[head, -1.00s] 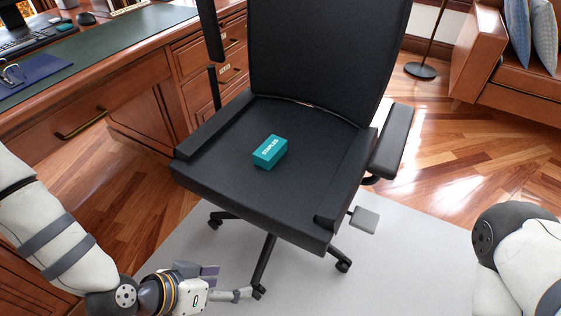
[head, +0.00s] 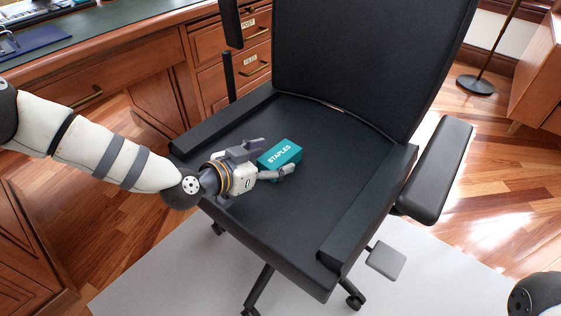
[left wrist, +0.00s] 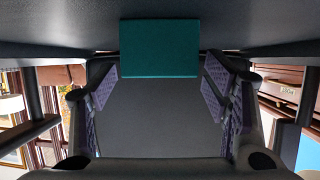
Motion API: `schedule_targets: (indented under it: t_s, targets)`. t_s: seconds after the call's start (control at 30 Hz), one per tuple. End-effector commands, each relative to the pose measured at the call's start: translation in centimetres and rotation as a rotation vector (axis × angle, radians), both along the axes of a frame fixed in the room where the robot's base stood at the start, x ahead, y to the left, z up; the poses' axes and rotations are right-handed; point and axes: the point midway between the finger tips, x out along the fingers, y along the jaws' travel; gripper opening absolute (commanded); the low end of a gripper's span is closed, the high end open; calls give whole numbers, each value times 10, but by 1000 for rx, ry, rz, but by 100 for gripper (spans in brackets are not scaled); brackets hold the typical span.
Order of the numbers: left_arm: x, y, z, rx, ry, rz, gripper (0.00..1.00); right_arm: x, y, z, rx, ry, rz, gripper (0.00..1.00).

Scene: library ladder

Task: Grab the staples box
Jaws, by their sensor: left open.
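The teal staples box (head: 280,160), with white STAPLES lettering, lies on the seat of the black office chair (head: 330,145). My left gripper (head: 271,162) is over the seat at the near left side of the box, with its fingers pointing right toward it. It is open, and one finger shows along the near side of the box. In the left wrist view the box (left wrist: 159,48) appears at upper middle, ahead of the open fingers (left wrist: 165,105). I cannot tell whether the fingers touch it. My right gripper is not in view.
The chair's backrest (head: 370,60) rises behind the box and an armrest (head: 436,170) stands at right. A wooden desk (head: 110,65) with drawers is at left. A floor lamp base (head: 475,84) stands at the back right. The seat right of the box is bare.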

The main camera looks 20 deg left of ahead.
Motion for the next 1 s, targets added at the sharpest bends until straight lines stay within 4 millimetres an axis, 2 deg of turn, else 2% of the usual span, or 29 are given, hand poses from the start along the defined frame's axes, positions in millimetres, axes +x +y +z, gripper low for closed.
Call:
schedule_targets:
  t_s: [0.03,0.13,0.37,0.6,0.63,0.87,1.0]
  targets:
    - [7,-4,-9,1,4,0,69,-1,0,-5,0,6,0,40]
    - [18,-9,-12,1,3,-1,69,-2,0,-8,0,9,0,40]
    - [20,-9,-10,0,2,0,69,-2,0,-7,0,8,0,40]
    - [20,-9,-10,0,2,0,15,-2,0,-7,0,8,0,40]
    - [20,-9,-10,0,2,0,11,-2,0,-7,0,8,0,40]
    - [20,-9,-9,0,1,0,11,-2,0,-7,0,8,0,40]
    - [20,-9,2,0,-1,0,11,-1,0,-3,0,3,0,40]
